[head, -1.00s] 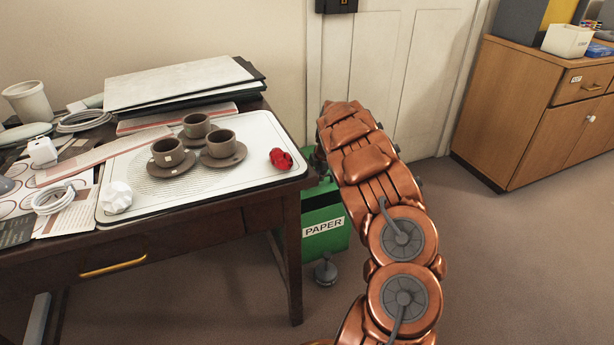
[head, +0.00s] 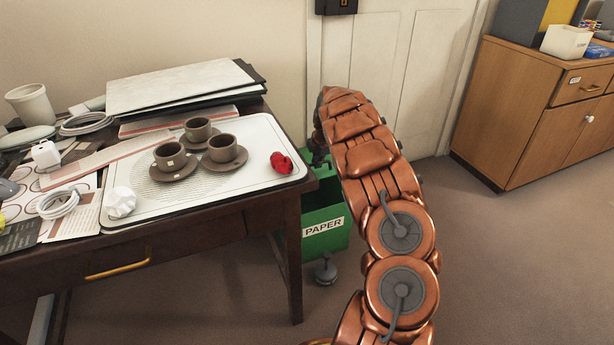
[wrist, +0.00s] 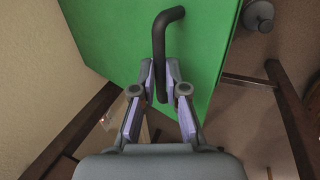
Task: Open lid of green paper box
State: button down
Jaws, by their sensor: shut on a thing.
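The green paper box (head: 323,236) stands on the floor just right of the desk, with a white PAPER label on its front. My arm hides much of its upper part in the head view. In the wrist view a flat green panel (wrist: 108,35), seemingly the lid, carries a dark bent handle (wrist: 160,40). My gripper (wrist: 162,80) is shut on this handle, with a finger on each side. How far the lid is raised I cannot tell from the head view.
The desk (head: 180,238) stands close on the left, its tray (head: 245,172) holding cups and a red crumpled thing (head: 281,162). A white door (head: 425,75) is behind the box. A wooden cabinet (head: 530,120) stands at the right. The floor between is clear.

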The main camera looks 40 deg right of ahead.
jog(key=shift+w+d+r+p, duration=0.15)
jog(key=shift+w+r+p, duration=0.3)
jog(key=shift+r, duration=0.3)
jog(key=shift+w+d+r+p, duration=0.1)
jog(key=shift+w+r+p, duration=0.3)
jog(key=shift+r, duration=0.4)
jog(key=shift+w+d+r+p, duration=0.15)
jog(key=shift+w+r+p, duration=0.3)
jog(key=shift+r, duration=0.3)
jog(key=shift+w+d+r+p, duration=0.3)
jog(key=shift+w+r+p, duration=0.5)
jog(key=shift+r+p, duration=0.2)
jog(key=shift+w+d+r+p, duration=0.25)
jog(key=shift+w+r+p, duration=0.55)
jog(key=shift+r, duration=0.25)
jog(key=w+r+p, duration=0.1)
jog(key=r+p, duration=0.1)
jog(key=p, duration=0.2)
jog(key=w+d+r+p, duration=0.1)
jog(key=w+p, duration=0.1)
jog(key=p, duration=0.2)
jog(key=shift+w+d+r+p, duration=0.15)
jog(key=shift+w+r+p, duration=0.15)
jog(key=shift+r, duration=0.05)
